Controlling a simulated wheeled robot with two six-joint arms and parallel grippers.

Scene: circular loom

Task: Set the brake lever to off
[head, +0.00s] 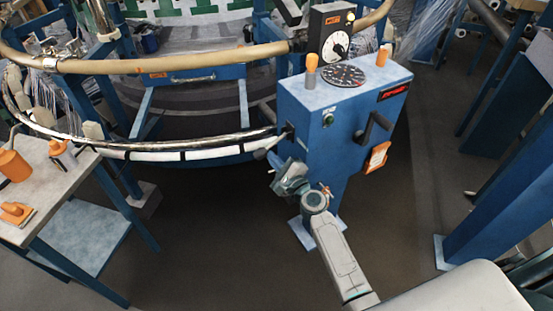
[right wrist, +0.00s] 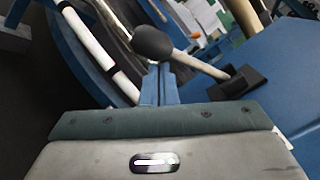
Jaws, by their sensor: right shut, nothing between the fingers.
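The brake lever, a pale metal rod, comes out of the left side of the blue control box (head: 318,112) in the head view. In the right wrist view the rod (right wrist: 197,65) runs from a black mount on the box to a dark round knob (right wrist: 152,43). My right gripper (head: 272,160) is shut and empty, just below the lever. In the wrist view its fingertips (right wrist: 160,70) appear close below the knob; I cannot tell whether they touch it. My left gripper is not in view.
The loom's curved rail (head: 200,143) runs left from the box. A black crank (head: 375,128) and orange-topped knobs sit on the box. A side table (head: 68,185) with orange tools stands at left. A blue post (head: 505,190) stands at right. The floor between is clear.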

